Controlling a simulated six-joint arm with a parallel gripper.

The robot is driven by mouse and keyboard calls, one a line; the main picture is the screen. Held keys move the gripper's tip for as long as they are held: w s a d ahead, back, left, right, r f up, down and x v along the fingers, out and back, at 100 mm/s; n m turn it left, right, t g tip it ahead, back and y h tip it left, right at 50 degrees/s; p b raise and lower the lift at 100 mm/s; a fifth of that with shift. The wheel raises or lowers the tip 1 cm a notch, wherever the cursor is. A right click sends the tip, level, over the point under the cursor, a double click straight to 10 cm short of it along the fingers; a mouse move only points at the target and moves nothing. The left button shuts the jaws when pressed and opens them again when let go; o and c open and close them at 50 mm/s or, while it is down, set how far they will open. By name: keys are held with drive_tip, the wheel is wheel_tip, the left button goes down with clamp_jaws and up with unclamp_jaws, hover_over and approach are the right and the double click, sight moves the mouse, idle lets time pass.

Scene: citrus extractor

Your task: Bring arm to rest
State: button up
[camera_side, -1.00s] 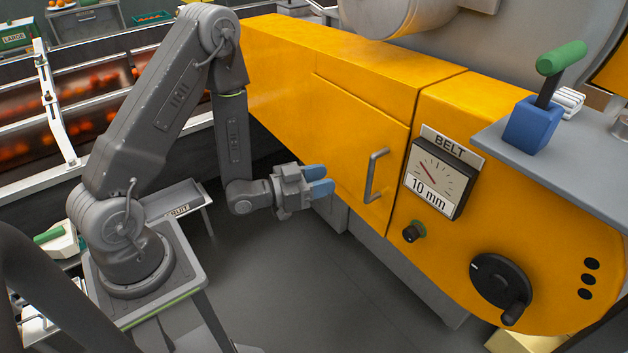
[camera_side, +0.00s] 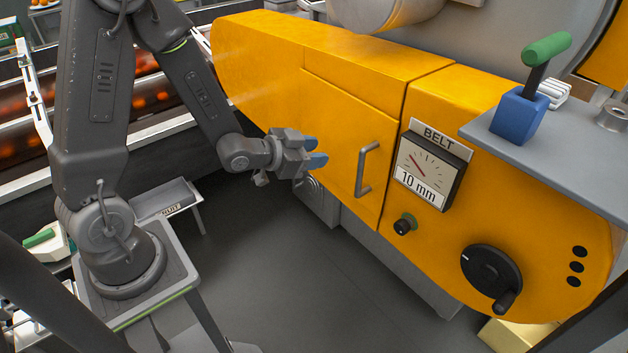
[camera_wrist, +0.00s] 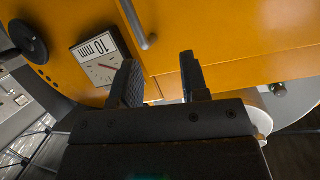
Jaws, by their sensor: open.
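My gripper (camera_side: 316,153) is open and empty in the side view, with its blue fingertips pointing right toward the orange machine's door (camera_side: 343,138). It is left of the door's grey handle (camera_side: 367,169) and apart from it. In the wrist view my gripper (camera_wrist: 160,78) shows two dark fingers spread with nothing between them. Beyond the fingers are the orange panel (camera_wrist: 215,35), the handle (camera_wrist: 138,25) and the dial gauge (camera_wrist: 100,55) reading 10 mm.
A green-topped lever on a blue base (camera_side: 519,115) stands on a grey shelf. A grey tray (camera_side: 163,198) is behind my arm. The floor (camera_side: 290,270) below my gripper is clear.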

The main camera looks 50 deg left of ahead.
drive_tip(key=s+r+n+g+y, duration=0.2)
drive_tip(key=s+r+g+y, duration=0.15)
drive_tip(key=s+r, duration=0.4)
drive_tip(key=s+d+r+n+g, duration=0.1)
drive_tip(key=s+d+r+g, duration=0.1)
drive_tip(key=s, duration=0.4)
drive_tip(key=s+d+r+n+g+h, duration=0.1)
drive_tip(key=s+r+g, duration=0.1)
drive_tip(key=s+r, duration=0.3)
drive_tip(key=shift+s+d+r+g, duration=0.15)
drive_tip(key=shift+s+d+g, duration=0.25)
drive_tip(key=shift+s, duration=0.4)
